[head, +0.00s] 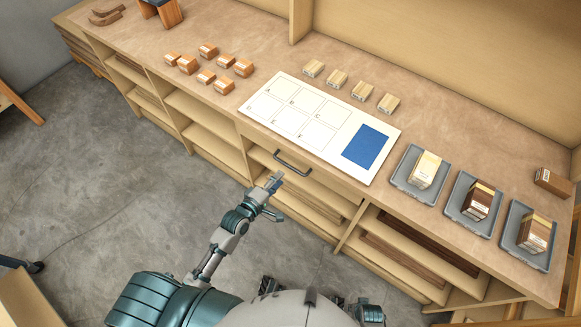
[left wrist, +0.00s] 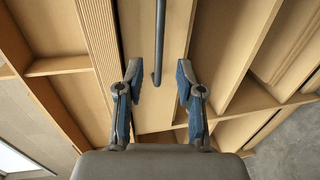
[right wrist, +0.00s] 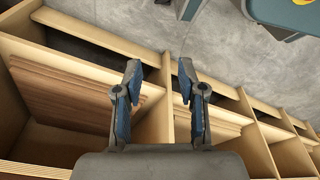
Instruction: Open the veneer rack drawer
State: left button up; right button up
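The drawer (head: 325,186) is a light wood front under the worktop, below the white board, and looks shut. Its dark bar handle (head: 292,163) is on the front; in the left wrist view the handle (left wrist: 160,40) runs down the middle of the picture. My left gripper (head: 272,183) is open in front of the drawer. In the left wrist view its fingers (left wrist: 158,78) stand apart on either side of the handle's line, with no contact visible. My right gripper (right wrist: 159,78) is open and empty over the shelves in the right wrist view; I cannot make it out in the head view.
The worktop holds a white board (head: 283,105) with a blue patch, small wood blocks (head: 207,77) and grey trays (head: 419,170). Open shelves (head: 205,107) flank the drawer.

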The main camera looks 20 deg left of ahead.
aim_at(291, 167)
pick_arm(q)
jog(key=b+x, duration=0.1)
jog(key=x, duration=0.7)
jog(key=shift+w, duration=0.1)
jog(key=shift+d, duration=0.2)
grip_shut()
pick_arm(e)
jog(key=r, duration=0.1)
jog(key=w+r, duration=0.1)
jog(key=r, duration=0.1)
jog(key=shift+w, duration=0.15)
